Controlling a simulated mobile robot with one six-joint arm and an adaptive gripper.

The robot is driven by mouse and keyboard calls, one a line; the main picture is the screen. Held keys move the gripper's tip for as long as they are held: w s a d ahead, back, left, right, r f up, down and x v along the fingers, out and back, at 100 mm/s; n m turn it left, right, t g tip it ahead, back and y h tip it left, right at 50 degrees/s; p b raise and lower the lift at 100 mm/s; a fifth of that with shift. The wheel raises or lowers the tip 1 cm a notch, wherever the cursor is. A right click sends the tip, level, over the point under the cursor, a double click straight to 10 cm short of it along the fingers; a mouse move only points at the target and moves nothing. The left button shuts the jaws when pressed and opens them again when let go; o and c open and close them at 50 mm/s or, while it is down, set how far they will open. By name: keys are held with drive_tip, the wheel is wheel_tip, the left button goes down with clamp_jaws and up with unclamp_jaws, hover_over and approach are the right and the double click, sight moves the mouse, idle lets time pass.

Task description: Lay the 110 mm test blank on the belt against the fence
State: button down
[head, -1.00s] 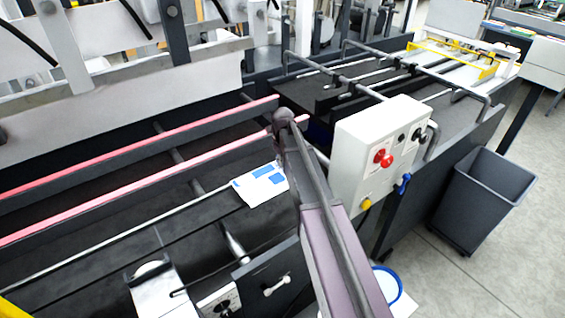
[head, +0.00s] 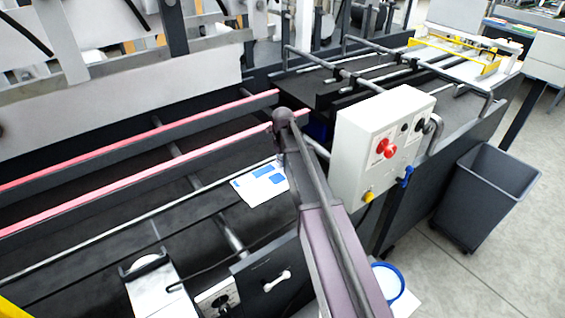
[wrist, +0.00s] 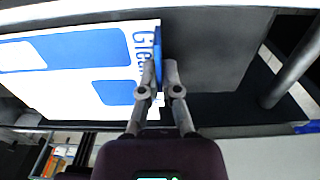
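The test blank (head: 264,186) is a white sheet with blue panels. In the head view it is at the near side of a thin silver rail (head: 180,208), over the dark belt area (head: 120,238); I cannot tell whether it rests on the belt or touches the rail. In the wrist view the blank (wrist: 62,88) fills the left side, with blue lettering by its right edge. My gripper (wrist: 160,64) has its fingers close together on either side of a blue strip at that edge. In the head view my arm hides the gripper.
Two red-topped bars (head: 130,188) run along the machine behind the rail. A white control box (head: 383,143) with red buttons stands right of my arm. A lever (head: 276,281) and a white bracket (head: 155,285) are at the near side. A dark bin (head: 485,198) stands on the floor.

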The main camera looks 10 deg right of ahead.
drive_tip(key=shift+w+a, duration=0.2)
drive_tip(key=shift+w, duration=0.15)
idle(0.6)
drive_tip(key=c, duration=0.7)
unclamp_jaws()
drive_tip(key=shift+s, duration=0.1)
